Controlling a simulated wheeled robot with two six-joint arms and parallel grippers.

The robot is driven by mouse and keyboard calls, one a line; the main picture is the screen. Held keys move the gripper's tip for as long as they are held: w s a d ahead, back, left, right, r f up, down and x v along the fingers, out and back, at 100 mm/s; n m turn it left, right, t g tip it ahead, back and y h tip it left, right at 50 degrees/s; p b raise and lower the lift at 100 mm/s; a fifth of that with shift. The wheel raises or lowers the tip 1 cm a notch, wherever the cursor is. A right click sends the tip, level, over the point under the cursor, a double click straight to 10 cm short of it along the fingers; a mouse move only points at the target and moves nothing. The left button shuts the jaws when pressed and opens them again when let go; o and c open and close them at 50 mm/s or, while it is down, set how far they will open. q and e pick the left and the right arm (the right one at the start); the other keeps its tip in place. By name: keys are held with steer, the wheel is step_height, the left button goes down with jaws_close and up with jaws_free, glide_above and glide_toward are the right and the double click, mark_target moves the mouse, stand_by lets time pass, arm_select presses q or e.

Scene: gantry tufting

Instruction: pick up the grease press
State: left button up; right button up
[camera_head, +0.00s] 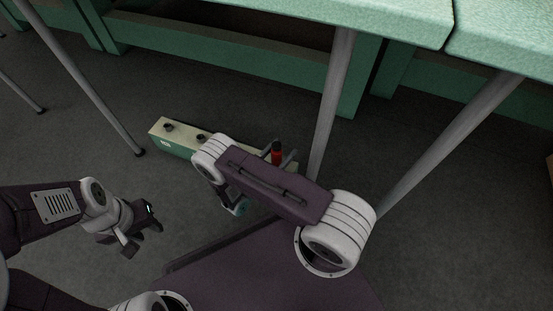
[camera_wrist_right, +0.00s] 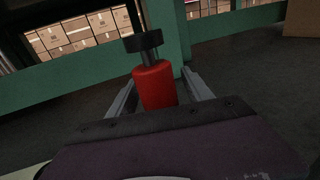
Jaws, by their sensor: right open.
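The grease press, a red cylinder with a dark round knob on top, shows small in the head view (camera_head: 276,153) and large in the wrist view (camera_wrist_right: 155,86). My right gripper's two grey fingers (camera_wrist_right: 160,92) lie on either side of the red body, apart, with dark gaps visible. The gripper (camera_head: 279,156) is open around it, not closed on it. The press's lower end is hidden behind my gripper in the wrist view and my arm in the head view. My left gripper (camera_head: 142,238) is open and empty, low at the left, far from the press.
A green table (camera_head: 400,18) with grey slanted legs (camera_head: 332,105) stands behind; one leg is close right of the press. Grey floor (camera_head: 90,155) is clear at left.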

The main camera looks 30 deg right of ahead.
jaws_close()
steer(key=shift+r, duration=0.15)
step_height(320, 180, up, 10)
steer(key=p, duration=0.8)
steer(key=c, duration=0.9)
jaws_free()
jaws_close()
